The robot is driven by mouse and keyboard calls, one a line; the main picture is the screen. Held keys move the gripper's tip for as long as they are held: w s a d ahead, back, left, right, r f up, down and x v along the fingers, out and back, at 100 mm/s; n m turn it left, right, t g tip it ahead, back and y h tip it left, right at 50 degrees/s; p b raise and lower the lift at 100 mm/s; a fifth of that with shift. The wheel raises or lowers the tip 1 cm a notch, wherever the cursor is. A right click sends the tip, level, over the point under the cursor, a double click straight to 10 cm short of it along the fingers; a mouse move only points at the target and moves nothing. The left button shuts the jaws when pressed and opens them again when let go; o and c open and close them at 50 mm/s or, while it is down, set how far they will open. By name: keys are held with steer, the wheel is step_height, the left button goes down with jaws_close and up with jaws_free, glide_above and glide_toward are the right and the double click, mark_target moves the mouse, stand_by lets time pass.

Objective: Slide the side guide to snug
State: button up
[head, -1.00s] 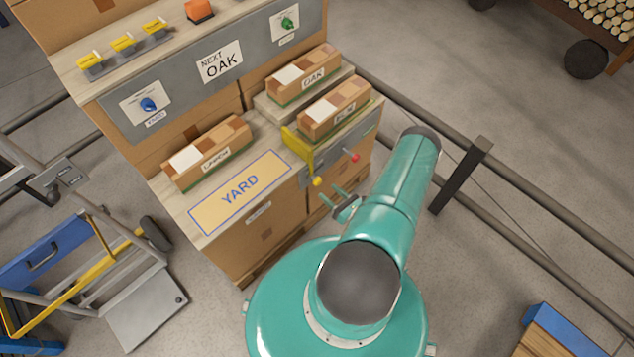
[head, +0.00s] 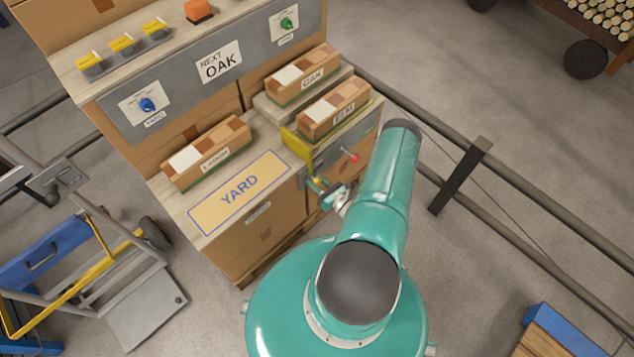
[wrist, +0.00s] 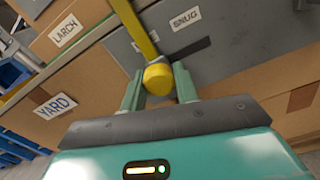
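The side guide (head: 297,143) is a yellow bar at the bench's right front corner, beside the ELM box. Its yellow knob (wrist: 158,78) sticks out of the bench's grey front face. My gripper (head: 322,188) is at that knob, with one finger on each side of it in the wrist view (wrist: 160,85). The fingers stand apart and I see no clear grip on the knob. A dark slot (wrist: 190,48) runs right from the guide, below a SNUG label (wrist: 186,18).
A red-tipped lever (head: 354,158) sits right of the guide on the front face. LARCH (head: 208,155), OAK (head: 303,77) and ELM (head: 335,108) boxes stand on the bench. The YARD plate (head: 238,192) is bare. A dark post (head: 460,175) and rails lie to the right.

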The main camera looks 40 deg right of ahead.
steer(key=shift+w+d, duration=0.1)
steer(key=shift+d, duration=2.65)
jaws_close()
steer(key=o, duration=1.1)
jaws_free()
steer(key=shift+d, duration=0.1)
steer(key=s, duration=1.4)
steer(key=shift+d, duration=0.1)
steer(key=shift+w, duration=0.1)
